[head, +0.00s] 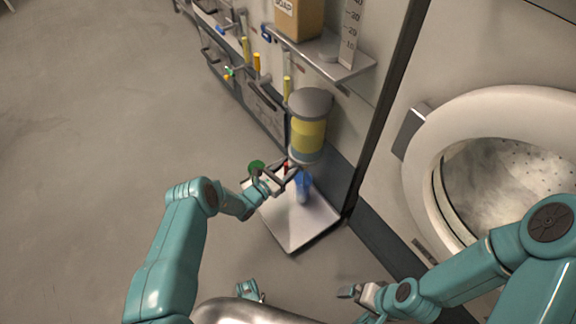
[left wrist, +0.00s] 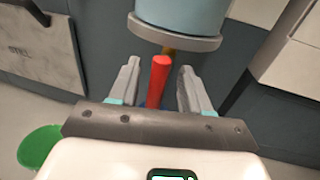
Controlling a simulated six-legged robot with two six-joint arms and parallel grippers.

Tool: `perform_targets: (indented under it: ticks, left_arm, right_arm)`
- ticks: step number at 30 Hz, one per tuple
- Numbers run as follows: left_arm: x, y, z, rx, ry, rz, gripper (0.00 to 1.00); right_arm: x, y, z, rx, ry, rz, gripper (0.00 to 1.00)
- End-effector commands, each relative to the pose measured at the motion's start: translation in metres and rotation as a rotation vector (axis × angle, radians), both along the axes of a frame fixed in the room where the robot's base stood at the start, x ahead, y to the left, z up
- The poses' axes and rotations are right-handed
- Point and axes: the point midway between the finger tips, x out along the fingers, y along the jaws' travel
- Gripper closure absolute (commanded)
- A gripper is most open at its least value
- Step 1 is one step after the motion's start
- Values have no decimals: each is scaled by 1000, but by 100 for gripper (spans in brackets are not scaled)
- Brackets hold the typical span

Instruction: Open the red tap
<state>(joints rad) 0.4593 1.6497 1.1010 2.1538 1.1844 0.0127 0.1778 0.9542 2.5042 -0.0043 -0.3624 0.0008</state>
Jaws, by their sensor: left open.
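The red tap (left wrist: 158,80) sits under the grey rim of a dispenser (left wrist: 178,35). In the left wrist view its red handle stands between the two fingers of my left gripper (left wrist: 158,72), which is open, with a gap visible on both sides. In the head view the dispenser (head: 310,132) has a grey lid and yellow contents. My left gripper (head: 286,172) is just below it and hides most of the tap; only a bit of red shows. My right gripper (head: 354,292) is low in the head view, away from the tap, its jaw opening unclear.
A blue object (head: 303,188) stands on the pale tray (head: 298,230) below the dispenser. A green disc (head: 256,166) lies beside my left gripper. A shelf (head: 335,66) with a box is above. A round-doored machine (head: 425,170) is at right. The floor at left is clear.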

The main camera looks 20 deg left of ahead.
Motion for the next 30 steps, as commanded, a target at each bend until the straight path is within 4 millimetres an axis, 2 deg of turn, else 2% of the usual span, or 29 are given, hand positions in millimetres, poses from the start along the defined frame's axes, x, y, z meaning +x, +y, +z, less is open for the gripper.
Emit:
perform_targets:
  ticks: [5, 8, 9, 10, 14, 18, 28, 29, 30]
  left_arm:
    - [0, 0, 0, 0, 0, 0, 52]
    - [0, 0, 0, 0, 0, 0, 82]
    - [0, 0, 0, 0, -1, -1, 95]
    - [0, -1, 0, 0, -1, -1, 100]
    - [1, -1, -1, -10, 6, -3, 100]
    - [2, 0, -2, -96, 75, -5, 100]
    - [3, -1, 0, -131, 100, -6, 100]
    - [3, -1, 0, -131, 100, -6, 63]
    - [3, -1, 0, -130, 100, -6, 52]
  right_arm:
    - [0, 0, 0, 0, 0, 0, 0]
    - [0, 0, 0, 0, 0, 0, 0]
    - [0, 0, 0, 0, 0, 0, 0]
    - [0, 0, 0, 0, 0, 0, 0]
    - [0, 0, -2, 0, 0, -1, 0]
    - [2, -2, -11, -2, -2, -7, 0]
    - [2, -2, -10, -2, -4, -9, 0]
    - [2, -2, -10, -2, -4, -9, 0]
    - [2, -2, -10, -2, -4, -9, 0]
